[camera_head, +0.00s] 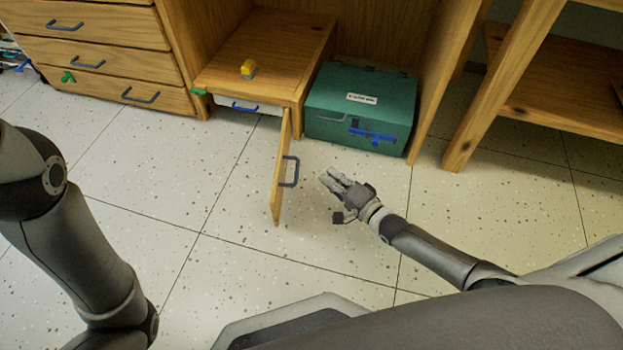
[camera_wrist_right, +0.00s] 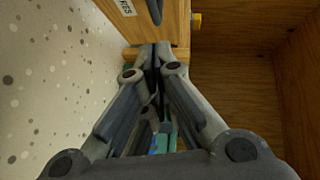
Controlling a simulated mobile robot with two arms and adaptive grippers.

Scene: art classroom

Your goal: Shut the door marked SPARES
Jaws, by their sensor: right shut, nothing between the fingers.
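The wooden door (camera_head: 280,180) of the low cabinet stands wide open, jutting out toward me over the floor. Its dark grey handle (camera_head: 291,171) is on the side facing right. In the right wrist view the door (camera_wrist_right: 172,28) is at the top, with part of a white label (camera_wrist_right: 126,7) and the handle (camera_wrist_right: 155,11). My right gripper (camera_head: 328,176) is shut and empty, just right of the handle; its fingertips (camera_wrist_right: 162,46) also show in the right wrist view. I cannot tell whether they touch the door. My left arm shows at left, but its gripper is out of view.
A green box (camera_head: 340,100) sits right of the door. Drawers (camera_head: 110,60) stand left. The floor before the door is clear.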

